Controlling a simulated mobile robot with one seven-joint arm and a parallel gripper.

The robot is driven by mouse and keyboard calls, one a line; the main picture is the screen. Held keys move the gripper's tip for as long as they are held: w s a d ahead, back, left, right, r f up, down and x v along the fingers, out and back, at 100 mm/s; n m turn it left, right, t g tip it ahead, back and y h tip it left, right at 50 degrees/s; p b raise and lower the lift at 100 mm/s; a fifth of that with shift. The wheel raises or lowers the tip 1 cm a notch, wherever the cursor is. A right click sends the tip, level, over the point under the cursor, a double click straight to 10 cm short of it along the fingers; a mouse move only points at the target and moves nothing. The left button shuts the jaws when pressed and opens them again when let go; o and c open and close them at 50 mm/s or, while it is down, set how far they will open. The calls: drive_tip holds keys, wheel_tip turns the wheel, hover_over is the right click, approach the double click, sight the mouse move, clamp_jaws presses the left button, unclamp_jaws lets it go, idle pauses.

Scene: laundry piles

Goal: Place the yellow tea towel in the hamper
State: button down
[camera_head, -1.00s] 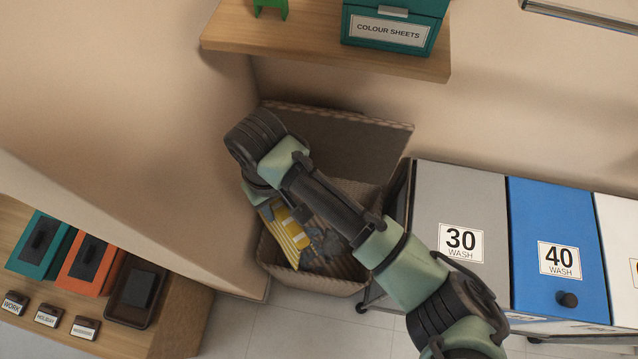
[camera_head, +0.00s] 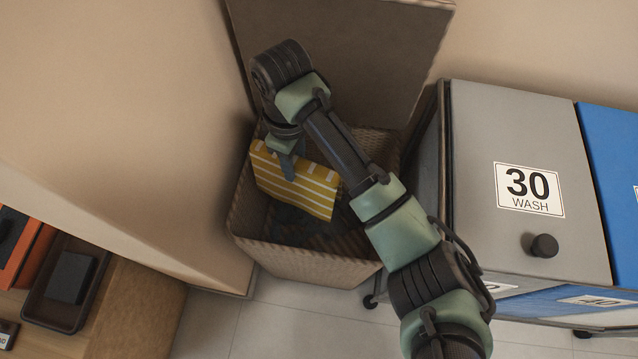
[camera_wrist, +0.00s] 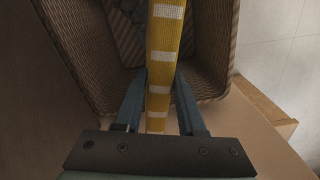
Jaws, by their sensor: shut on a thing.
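The yellow tea towel (camera_head: 296,185) has white stripes and hangs from my gripper (camera_head: 287,170) over the open hamper. In the wrist view the towel (camera_wrist: 165,50) shows edge-on as a yellow band between the two fingers of my gripper (camera_wrist: 160,85), which is shut on it. The hamper (camera_head: 300,263) is a tan woven basket with its lid (camera_head: 340,50) raised against the wall. The hamper's woven wall (camera_wrist: 85,50) also shows in the wrist view, below the gripper. Dark grey cloth lies inside the hamper, partly hidden by the towel and my arm.
A grey bin marked 30 WASH (camera_head: 500,130) stands close on the hamper's right, with a blue bin (camera_head: 612,150) beyond it. A wall borders the hamper on the left. A wooden shelf with trays (camera_head: 70,290) is at lower left. Tiled floor (camera_head: 290,320) shows in front.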

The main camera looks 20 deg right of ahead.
drive_tip(key=f+n+b, duration=0.1)
drive_tip(key=f+b, duration=0.3)
drive_tip(key=w+d+f+n+b, duration=0.1)
drive_tip(key=f+b, duration=0.4)
drive_tip(key=d+f+n+b, duration=0.1)
drive_tip(key=f+b, duration=0.3)
drive_tip(key=shift+w+d+f, duration=0.15)
drive_tip(key=shift+w+f, duration=0.15)
drive_tip(key=shift+f, duration=0.05)
wheel_tip(320, 180, down, 10)
drive_tip(key=b, duration=0.6)
drive_tip(key=shift+b, duration=0.3)
drive_tip(key=shift+f, duration=0.15)
drive_tip(key=c, duration=0.5)
unclamp_jaws()
wheel_tip(320, 180, up, 12)
drive_tip(key=p, duration=0.7)
drive_tip(key=shift+r+p, duration=0.2)
drive_tip(key=shift+p, duration=0.1)
